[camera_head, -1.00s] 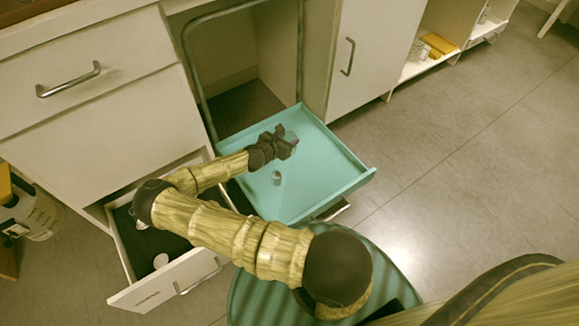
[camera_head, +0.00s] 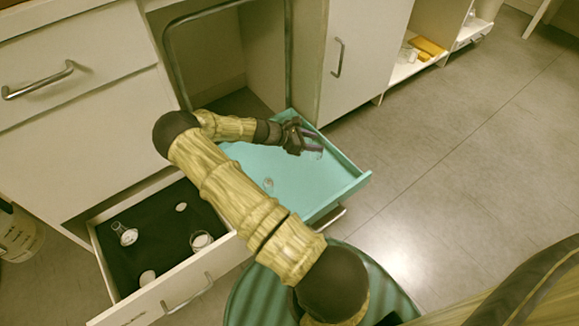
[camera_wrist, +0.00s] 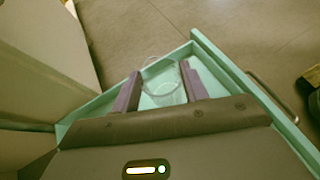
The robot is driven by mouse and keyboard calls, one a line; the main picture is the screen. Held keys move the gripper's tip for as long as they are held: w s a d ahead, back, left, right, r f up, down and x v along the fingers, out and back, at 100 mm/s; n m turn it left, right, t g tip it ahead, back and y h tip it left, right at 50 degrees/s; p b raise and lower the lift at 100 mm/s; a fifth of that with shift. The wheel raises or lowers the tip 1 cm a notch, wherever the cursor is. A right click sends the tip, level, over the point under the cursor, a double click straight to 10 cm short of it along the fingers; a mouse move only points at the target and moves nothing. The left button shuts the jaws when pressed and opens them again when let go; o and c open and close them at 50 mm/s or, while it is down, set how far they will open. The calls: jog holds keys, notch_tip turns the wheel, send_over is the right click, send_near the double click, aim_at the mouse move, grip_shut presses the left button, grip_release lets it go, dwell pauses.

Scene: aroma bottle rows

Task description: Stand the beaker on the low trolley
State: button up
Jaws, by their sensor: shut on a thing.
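A clear glass beaker (camera_wrist: 163,82) stands out faintly between the two fingers in the wrist view. My gripper (camera_wrist: 160,88) is shut on it. In the head view my gripper (camera_head: 307,148) is over the back right part of the low teal trolley (camera_head: 335,190), with the beaker (camera_head: 314,154) faint at its fingertips. In the wrist view the trolley's raised rim (camera_wrist: 240,75) runs behind and to the right of the beaker. I cannot tell whether the beaker's base touches the trolley's surface.
An open drawer (camera_head: 165,290) at the left holds a flask (camera_head: 126,236) and other small glassware. A cabinet door (camera_head: 362,60) stands close behind the trolley. The floor to the right is clear.

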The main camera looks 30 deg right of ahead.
aim_at(309, 153)
notch_tip(309, 153, down, 5)
jog(key=b, duration=0.3)
jog(key=shift+a, duration=0.1)
jog(key=shift+f, duration=0.55)
jog(key=shift+r, duration=0.1)
notch_tip(309, 153, down, 4)
jog(key=b, duration=0.3)
jog(key=shift+r, duration=0.1)
jog(key=o, duration=1)
